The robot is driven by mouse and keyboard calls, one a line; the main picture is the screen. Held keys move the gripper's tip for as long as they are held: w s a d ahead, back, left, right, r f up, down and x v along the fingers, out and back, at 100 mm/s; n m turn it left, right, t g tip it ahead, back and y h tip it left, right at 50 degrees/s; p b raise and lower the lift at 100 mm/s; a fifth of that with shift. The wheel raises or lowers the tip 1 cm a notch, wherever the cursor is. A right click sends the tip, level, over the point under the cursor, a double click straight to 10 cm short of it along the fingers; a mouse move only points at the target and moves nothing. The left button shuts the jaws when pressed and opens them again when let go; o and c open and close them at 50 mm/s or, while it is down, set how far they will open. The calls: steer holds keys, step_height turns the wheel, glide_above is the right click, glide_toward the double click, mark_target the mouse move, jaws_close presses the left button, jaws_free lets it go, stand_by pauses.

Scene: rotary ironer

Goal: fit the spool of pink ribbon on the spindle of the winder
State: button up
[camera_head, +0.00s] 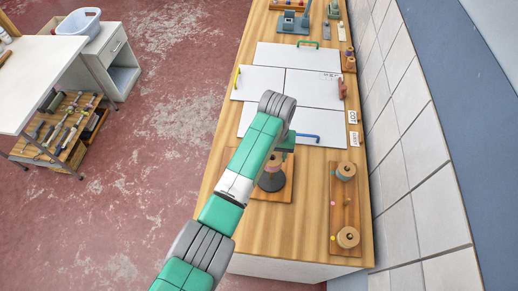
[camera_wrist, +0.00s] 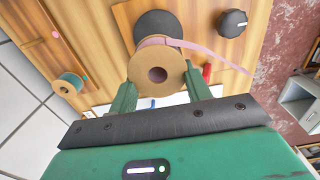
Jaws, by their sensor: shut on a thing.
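My gripper (camera_wrist: 160,92) is shut on the spool of pink ribbon (camera_wrist: 142,66), one green finger on each side of it. The spool has a tan face with a centre hole, and a loose pink tail trails right. In the head view my gripper (camera_head: 277,157) is over the winder, partly hidden by my arm. The winder has a wooden base (camera_head: 284,191) and a dark round disc (camera_head: 271,182), which also shows behind the spool in the wrist view (camera_wrist: 154,22). I cannot see the spindle, nor tell whether the spool is around it.
A black knob (camera_wrist: 232,23) is beside the disc. White panels (camera_head: 310,88) with coloured handles lie farther back on the bench. A tiled wall (camera_head: 405,150) bounds the right.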

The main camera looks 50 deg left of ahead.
mark_target(273, 162)
steer(key=shift+w, duration=0.1)
steer(key=shift+d, duration=0.1)
steer(key=shift+f+b, duration=1.2)
steer(key=shift+f, duration=0.8)
steer(key=shift+f, duration=0.3)
steer(key=shift+f+b, duration=0.4)
steer(key=shift+f, duration=0.4)
steer(key=shift+f, duration=0.15)
steer(key=shift+f+b, duration=0.75)
steer(key=shift+f, duration=0.15)
